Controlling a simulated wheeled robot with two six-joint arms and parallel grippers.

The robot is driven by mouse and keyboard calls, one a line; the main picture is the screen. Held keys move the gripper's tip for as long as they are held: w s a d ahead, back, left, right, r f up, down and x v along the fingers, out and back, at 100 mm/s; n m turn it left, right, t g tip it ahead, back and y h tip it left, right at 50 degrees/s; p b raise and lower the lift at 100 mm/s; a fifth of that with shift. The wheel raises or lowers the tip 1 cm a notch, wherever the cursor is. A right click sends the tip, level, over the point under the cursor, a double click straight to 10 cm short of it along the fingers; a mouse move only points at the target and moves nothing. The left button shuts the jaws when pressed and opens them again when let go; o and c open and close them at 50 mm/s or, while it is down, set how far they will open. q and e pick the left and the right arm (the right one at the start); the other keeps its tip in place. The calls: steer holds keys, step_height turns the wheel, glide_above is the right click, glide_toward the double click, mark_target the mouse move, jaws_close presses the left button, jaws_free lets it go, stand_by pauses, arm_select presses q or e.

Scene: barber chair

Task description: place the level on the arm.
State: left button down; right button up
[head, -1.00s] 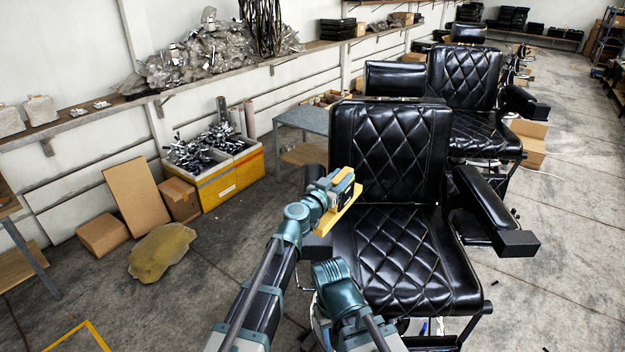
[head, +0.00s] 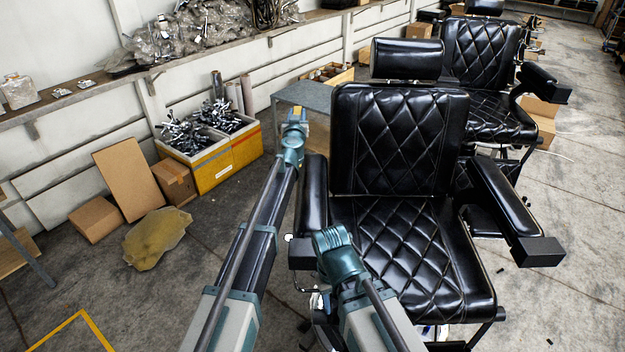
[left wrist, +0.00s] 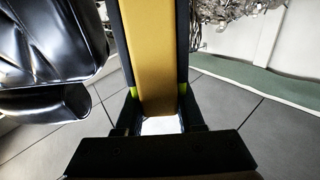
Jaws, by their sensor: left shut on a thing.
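The level (left wrist: 148,50) is a long yellow bar. It fills the middle of the left wrist view between the dark fingers of my left gripper (left wrist: 155,100), which is shut on it. In the head view, my left gripper (head: 295,120) is up at the left of the nearest black barber chair (head: 400,140), and the level is mostly hidden there. The chair's left arm (head: 314,195) is black and padded, below and right of the gripper, with nothing seen on it. The chair's right arm (head: 505,200) is also bare. My right arm's fingers are hidden.
A second barber chair (head: 480,75) stands behind. A grey table (head: 305,95) is behind my left gripper. A yellow and white bin (head: 215,165) of metal parts and cardboard boxes (head: 97,218) stand left by the wall. The floor between them and the chair is open.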

arm_select(q)
steer(key=s+d+f+b, duration=0.2)
steer(key=s, duration=0.5)
steer(key=s+d+f+b, duration=0.3)
steer(key=s, duration=0.5)
steer(key=shift+s, duration=0.15)
arm_select(e)
step_height(320, 180, down, 5)
arm_select(q)
steer(key=c, duration=0.5)
jaws_free()
steer(key=shift+f, duration=0.1)
arm_select(e)
steer(key=shift+f, duration=0.1)
